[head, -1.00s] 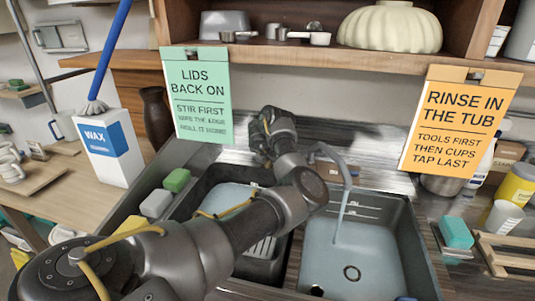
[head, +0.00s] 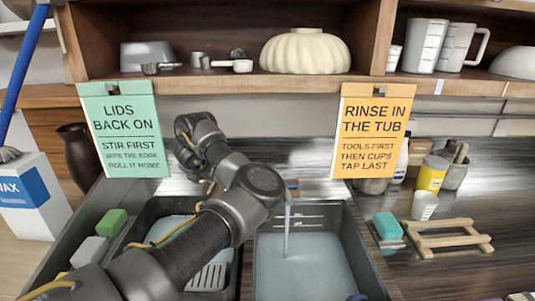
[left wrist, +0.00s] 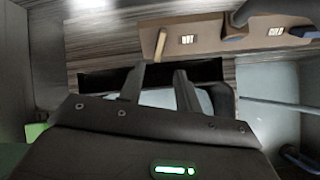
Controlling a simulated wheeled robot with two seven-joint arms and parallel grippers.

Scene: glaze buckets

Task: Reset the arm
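My left arm (head: 215,195) comes in from the lower left of the head view and reaches over the double sink to the wall. Its wrist is bent near the sink's back edge, and the fingers are hidden behind the arm there. In the left wrist view my left gripper (left wrist: 160,74) has its two fingers apart, with nothing seen held between them. A tan board with small labels (left wrist: 228,36) lies beyond the fingertips. My right gripper is not in view.
The right basin (head: 305,265) holds water under a running tap (head: 287,225). Green (head: 112,222) and grey (head: 90,250) blocks sit left of the sink. A wooden rack (head: 448,238), teal sponge (head: 387,226) and yellow tin (head: 432,173) stand right. Signs hang from the shelf above.

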